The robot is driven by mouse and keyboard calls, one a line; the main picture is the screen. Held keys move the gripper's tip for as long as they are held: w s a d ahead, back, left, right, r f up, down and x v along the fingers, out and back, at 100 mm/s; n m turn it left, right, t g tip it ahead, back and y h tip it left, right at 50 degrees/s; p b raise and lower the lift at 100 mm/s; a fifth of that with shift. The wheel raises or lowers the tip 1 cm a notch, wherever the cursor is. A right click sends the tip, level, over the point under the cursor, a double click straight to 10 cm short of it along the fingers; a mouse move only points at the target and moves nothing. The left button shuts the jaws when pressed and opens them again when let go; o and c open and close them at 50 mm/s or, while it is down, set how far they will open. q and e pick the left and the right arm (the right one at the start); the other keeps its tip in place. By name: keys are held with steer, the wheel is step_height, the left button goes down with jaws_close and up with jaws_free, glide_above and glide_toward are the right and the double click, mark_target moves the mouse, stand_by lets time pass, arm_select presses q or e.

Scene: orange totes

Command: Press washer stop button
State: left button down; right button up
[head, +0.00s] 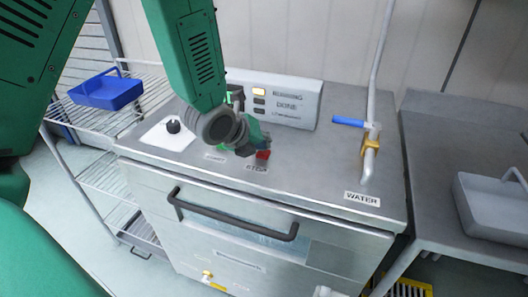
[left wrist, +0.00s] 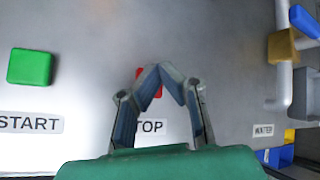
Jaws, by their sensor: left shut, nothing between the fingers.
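The red stop button (head: 263,154) sits on the washer's metal top, behind the STOP label (head: 256,168). My left gripper (head: 257,143) is shut and empty, just above and beside the button. In the left wrist view, the closed fingertips (left wrist: 160,70) overlap the red button (left wrist: 142,73) and hide much of it. The STOP label (left wrist: 150,127) is partly covered by a finger. I cannot tell whether the fingers touch the button. The green start button (left wrist: 31,66) is to the left. My right gripper is not seen.
The indicator panel (head: 300,103) stands behind, with its RUNNING lamp (head: 259,92) lit yellow. A black knob (head: 173,126) is at left. A pipe with a blue-handled valve (head: 348,122) rises at right. A blue tote (head: 108,90) sits on the wire rack.

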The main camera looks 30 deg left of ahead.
mark_target(263, 152)
arm_select(q)
steer(key=shift+f+b, duration=0.3)
steer(key=shift+f, duration=0.2)
stand_by(0.3)
steer(key=shift+r, duration=0.1)
steer(key=shift+r+p, duration=0.8)
step_height(263, 152, up, 5)
steer(key=p, duration=0.4)
steer(key=shift+r, duration=0.1)
stand_by(0.4)
stand_by(0.5)
